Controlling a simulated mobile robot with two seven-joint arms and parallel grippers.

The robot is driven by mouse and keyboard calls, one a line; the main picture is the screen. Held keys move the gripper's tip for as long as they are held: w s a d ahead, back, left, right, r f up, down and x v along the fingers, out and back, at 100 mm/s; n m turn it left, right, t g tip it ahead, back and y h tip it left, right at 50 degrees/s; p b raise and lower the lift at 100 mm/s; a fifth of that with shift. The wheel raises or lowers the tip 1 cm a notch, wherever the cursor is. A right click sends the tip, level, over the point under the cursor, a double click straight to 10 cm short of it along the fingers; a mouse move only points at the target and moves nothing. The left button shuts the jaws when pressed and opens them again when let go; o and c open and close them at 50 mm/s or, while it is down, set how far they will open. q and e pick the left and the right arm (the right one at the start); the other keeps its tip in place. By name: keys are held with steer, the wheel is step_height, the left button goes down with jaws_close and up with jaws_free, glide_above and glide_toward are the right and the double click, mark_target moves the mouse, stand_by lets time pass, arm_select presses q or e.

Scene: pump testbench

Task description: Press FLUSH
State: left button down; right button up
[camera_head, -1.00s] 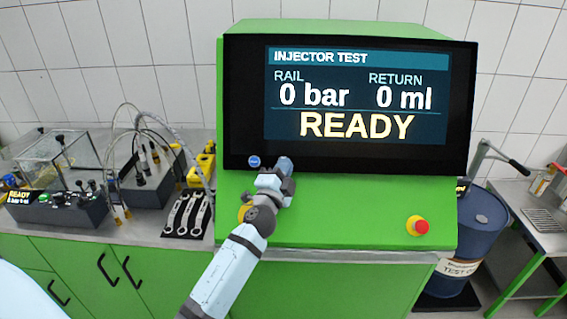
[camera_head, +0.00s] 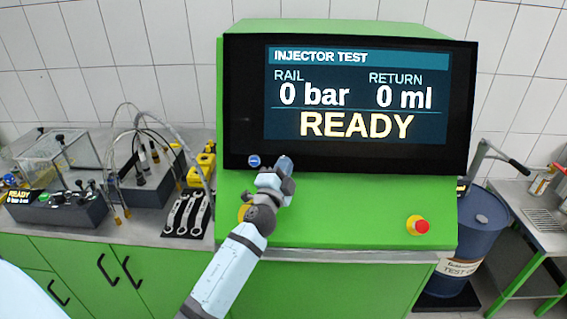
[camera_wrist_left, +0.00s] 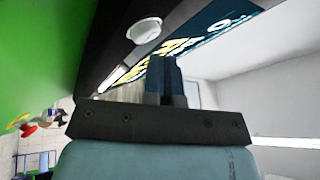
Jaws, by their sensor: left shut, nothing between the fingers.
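The test bench screen (camera_head: 356,95) reads INJECTOR TEST, 0 bar, 0 ml, READY. A small round blue button (camera_head: 254,161) sits on the black frame at its lower left; its label is too small to read, so I cannot confirm it is FLUSH. A round pale button (camera_wrist_left: 145,30) shows on the dark frame in the left wrist view, ahead and left of the fingertips. My left gripper (camera_head: 285,163) is shut and empty at the frame's lower edge, just right of the blue button. Its closed fingers (camera_wrist_left: 165,75) look apart from the pale button. My right gripper is not in view.
A red emergency stop button (camera_head: 421,227) is on the green panel at right. Wrenches (camera_head: 187,214) and a smaller control box (camera_head: 60,207) lie on the left counter. A blue drum (camera_head: 484,240) stands at right.

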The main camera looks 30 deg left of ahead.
arm_select(q)
steer(key=shift+w+a+f, duration=0.15)
steer(key=shift+w, duration=0.1)
steer(key=shift+w+a+f+b, duration=0.2)
steer(key=shift+w+b, duration=0.15)
stand_by(0.8)
stand_by(0.4)
steer(key=shift+s+d+r+p, duration=0.35)
steer(key=shift+s+d+r, duration=0.05)
steer(key=shift+s, duration=0.3)
steer(key=s, duration=0.1)
steer(key=s+d+r+p, duration=0.1)
steer(key=s+d+r, duration=0.1)
steer(key=s, duration=0.1)
steer(key=shift+d+p, duration=0.2)
steer(key=shift+p, duration=0.2)
steer(key=shift+w, duration=0.1)
stand_by(0.4)
